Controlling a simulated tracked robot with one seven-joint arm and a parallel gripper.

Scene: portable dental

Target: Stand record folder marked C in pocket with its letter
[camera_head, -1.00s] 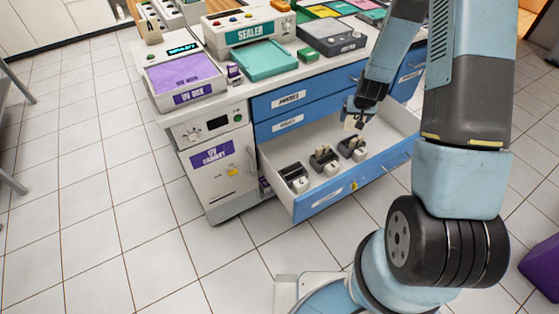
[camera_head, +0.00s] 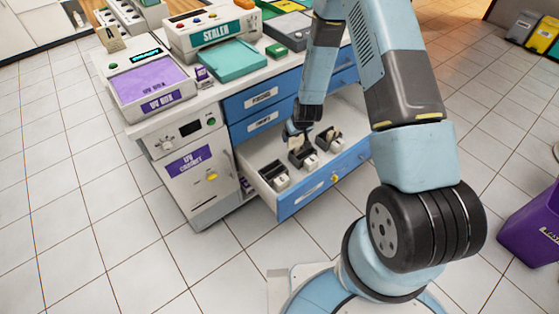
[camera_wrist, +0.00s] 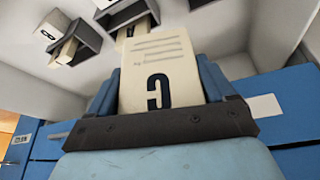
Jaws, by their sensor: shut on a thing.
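The cream record folder (camera_wrist: 165,75) has a black C on it, seen upside down in the wrist view. My gripper (camera_head: 297,130) is shut on it, with a jaw on each side. In the head view my gripper is low over the open drawer (camera_head: 345,160), just behind the middle dark pocket (camera_head: 302,155). A left pocket (camera_head: 272,177) and a right pocket (camera_head: 329,138) flank it. The wrist view shows two pockets (camera_wrist: 85,42) (camera_wrist: 125,12), each with a cream folder. A white label (camera_wrist: 50,25) beside one has a letter I cannot read surely.
The counter above holds the UV box (camera_head: 150,80), the sealer (camera_head: 212,35) and a teal tray (camera_head: 232,60). Closed blue drawers (camera_head: 265,98) rise above the open drawer. A purple bin (camera_head: 535,225) stands at the right on open tiled floor.

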